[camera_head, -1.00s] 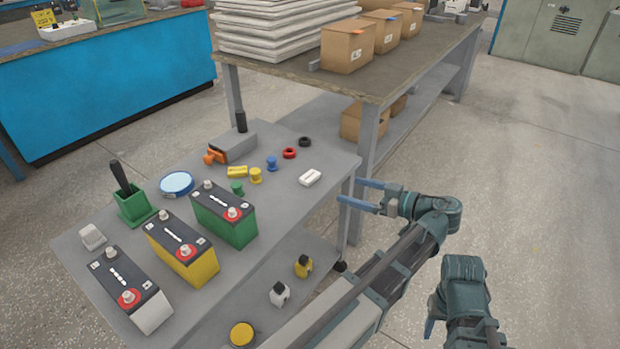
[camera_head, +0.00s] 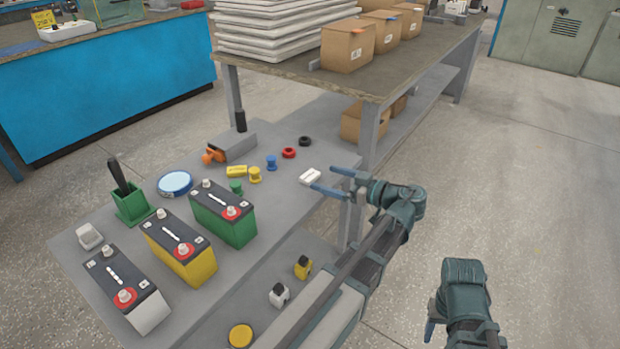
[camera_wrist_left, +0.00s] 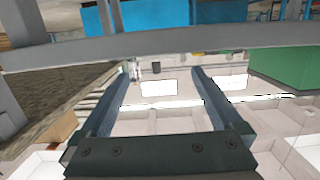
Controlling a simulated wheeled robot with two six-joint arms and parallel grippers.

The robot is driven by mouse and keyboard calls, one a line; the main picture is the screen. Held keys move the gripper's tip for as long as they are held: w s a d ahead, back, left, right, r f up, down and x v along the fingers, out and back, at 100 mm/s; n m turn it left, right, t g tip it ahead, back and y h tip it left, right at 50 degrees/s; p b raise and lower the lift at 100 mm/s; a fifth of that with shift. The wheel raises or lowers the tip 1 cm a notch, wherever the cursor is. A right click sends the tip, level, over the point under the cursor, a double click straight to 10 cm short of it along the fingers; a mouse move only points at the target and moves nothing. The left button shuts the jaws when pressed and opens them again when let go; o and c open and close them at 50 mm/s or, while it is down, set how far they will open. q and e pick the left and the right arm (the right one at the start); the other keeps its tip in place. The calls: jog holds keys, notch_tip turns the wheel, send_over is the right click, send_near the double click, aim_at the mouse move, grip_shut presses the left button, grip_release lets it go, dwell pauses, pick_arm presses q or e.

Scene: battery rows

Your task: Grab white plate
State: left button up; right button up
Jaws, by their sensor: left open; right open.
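A small white flat block (camera_head: 310,176), the likeliest white plate, lies near the right edge of the grey table. My left gripper (camera_head: 322,178) is open and empty, its blue fingertips at that table edge, just right of the white block. In the left wrist view, my left gripper (camera_wrist_left: 168,70) has its fingers apart with nothing held between them. I cannot make out the white block there. My right gripper (camera_head: 430,330) is at the lower right, away from the table, its fingers mostly hidden.
The grey table (camera_head: 75,262) holds green, yellow and white batteries, coloured spools, a blue-rimmed round dish (camera_head: 174,183) and another small whitish block (camera_head: 89,236). A taller bench (camera_head: 400,70) with boxes and stacked white sheets stands behind. Open floor lies right.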

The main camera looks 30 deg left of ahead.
aim_at(313, 176)
pick_arm(q)
jog(key=shift+a+f, duration=0.25)
jog(key=shift+a, duration=0.15)
jog(key=a, duration=0.1)
jog(key=a+f+b, duration=0.1)
jog(key=a, duration=0.1)
jog(key=shift+w+a, duration=0.15)
jog(key=shift+w, duration=0.05)
jog(key=shift+a+b, duration=0.3)
jog(key=shift+a, duration=0.15)
jog(key=c, duration=1.3)
jog(key=shift+r, duration=0.1)
jog(key=shift+c, duration=0.2)
notch_tip(313, 176, up, 10)
jog(key=p, duration=1)
